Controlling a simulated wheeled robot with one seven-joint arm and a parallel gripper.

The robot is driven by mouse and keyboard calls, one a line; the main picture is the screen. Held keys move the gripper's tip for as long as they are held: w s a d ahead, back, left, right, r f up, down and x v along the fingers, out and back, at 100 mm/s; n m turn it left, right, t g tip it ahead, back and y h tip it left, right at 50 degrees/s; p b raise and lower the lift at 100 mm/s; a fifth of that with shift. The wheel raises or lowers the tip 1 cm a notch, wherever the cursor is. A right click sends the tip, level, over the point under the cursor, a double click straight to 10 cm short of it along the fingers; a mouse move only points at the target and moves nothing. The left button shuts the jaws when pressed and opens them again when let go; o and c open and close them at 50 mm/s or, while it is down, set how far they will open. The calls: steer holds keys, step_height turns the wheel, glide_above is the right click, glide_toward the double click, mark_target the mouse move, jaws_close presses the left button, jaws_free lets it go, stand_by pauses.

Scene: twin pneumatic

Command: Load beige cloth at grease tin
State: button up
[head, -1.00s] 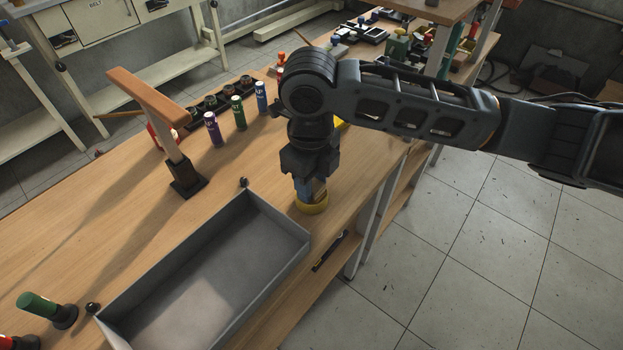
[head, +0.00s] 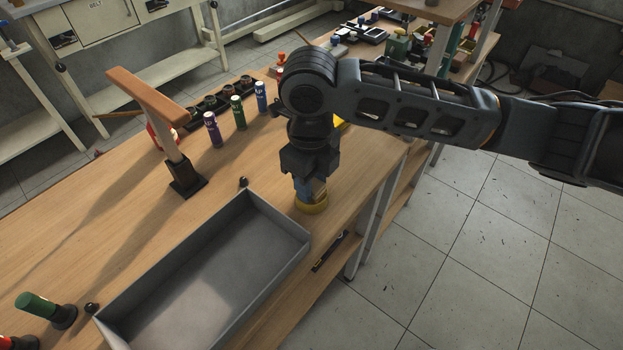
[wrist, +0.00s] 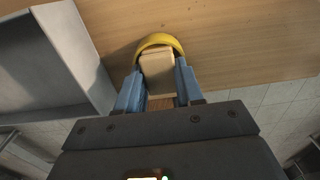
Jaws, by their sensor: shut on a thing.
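My gripper (head: 310,190) points down at the bench and is shut on the beige cloth (wrist: 157,68), a folded pad between its blue fingers, which also shows as a small patch in the head view (head: 319,187). The round yellow grease tin (head: 312,208) stands on the bench directly below the fingers. In the wrist view the tin's yellow rim (wrist: 160,39) curves around the far end of the cloth. The cloth's lower end is at the tin, but I cannot tell whether it touches the inside. The fingers hide most of the tin's interior.
An empty grey tray (head: 215,265) lies just left of the tin. A post with an orange crossbar (head: 186,176) and purple, green and blue bottles (head: 238,112) stand farther back. The bench's right edge is close by, with floor (head: 470,240) beyond.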

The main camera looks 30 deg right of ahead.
steer(key=shift+r+p, duration=2.35)
steer(key=shift+r, duration=1.15)
